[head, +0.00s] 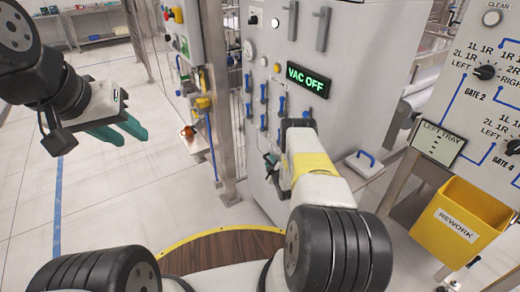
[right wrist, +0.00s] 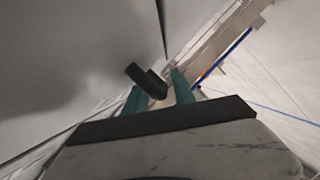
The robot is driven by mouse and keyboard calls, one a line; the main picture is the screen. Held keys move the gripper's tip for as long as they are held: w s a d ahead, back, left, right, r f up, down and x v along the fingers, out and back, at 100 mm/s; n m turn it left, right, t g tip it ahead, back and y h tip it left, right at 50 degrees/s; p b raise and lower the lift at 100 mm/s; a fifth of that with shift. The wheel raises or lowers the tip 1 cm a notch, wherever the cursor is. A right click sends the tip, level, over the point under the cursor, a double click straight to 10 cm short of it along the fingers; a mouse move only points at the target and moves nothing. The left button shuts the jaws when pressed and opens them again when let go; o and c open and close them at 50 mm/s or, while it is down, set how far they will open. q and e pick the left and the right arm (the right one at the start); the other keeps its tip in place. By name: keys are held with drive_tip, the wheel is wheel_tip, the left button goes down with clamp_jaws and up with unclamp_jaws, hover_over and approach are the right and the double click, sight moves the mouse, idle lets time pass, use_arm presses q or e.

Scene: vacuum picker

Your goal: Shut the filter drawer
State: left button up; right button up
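No part is labelled as the filter drawer. A pale box-like part (head: 364,163) with a blue handle juts from the right side of the grey cabinet (head: 350,65); I cannot tell whether it is the drawer. My right gripper (head: 270,163) is at the cabinet's front, largely hidden behind my right forearm. In the right wrist view its teal fingers (right wrist: 160,88) stand apart, with a dark handle-like piece (right wrist: 146,82) at or between them; contact is unclear. My left gripper (head: 120,131) is open and empty, raised over the floor at left, far from the cabinet.
A green "VAC OFF" display (head: 308,81) is on the cabinet, above several blue levers. A yellow rework bin (head: 462,222) and a gate control panel (head: 485,110) stand at right. A metal post (head: 217,90) stands left of the cabinet.

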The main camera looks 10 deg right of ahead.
drive_tip(key=shift+r, duration=0.1)
drive_tip(key=v, duration=0.7)
drive_tip(key=shift+s, duration=0.45)
drive_tip(key=shift+s+a, duration=0.1)
